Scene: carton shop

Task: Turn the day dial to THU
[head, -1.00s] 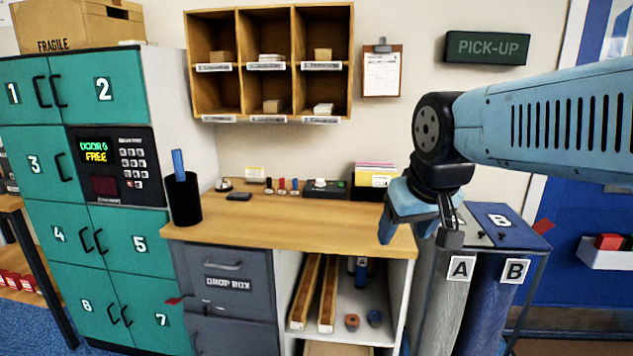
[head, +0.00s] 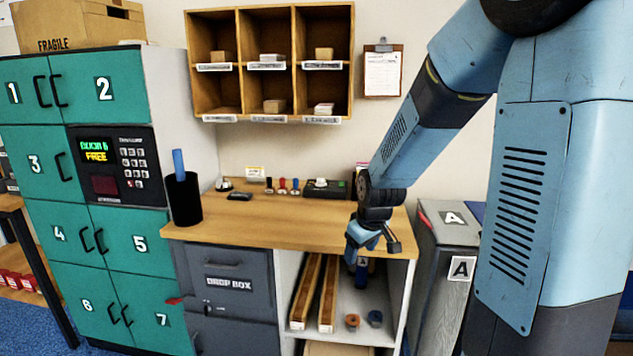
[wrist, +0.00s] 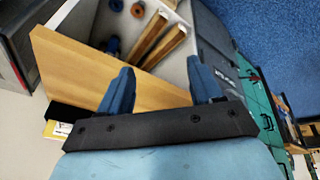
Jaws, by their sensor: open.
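My gripper (head: 372,250) hangs in front of the counter's right front edge, empty, with its fingers spread. In the wrist view my gripper (wrist: 160,80) shows both blue fingers apart with nothing between them. A dark box with a pale knob on top (head: 325,187) stands at the back of the counter, left of and beyond my gripper. It may hold the day dial, but no day letters are readable at this size. I cannot make out the dial in the wrist view.
The wooden counter (head: 270,222) is mostly clear. At its back stand several small stamps (head: 282,187); a black pen cup (head: 184,200) is at left. Pigeonholes (head: 268,118) hang above. Open shelves lie below, a grey bin A (head: 445,285) right.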

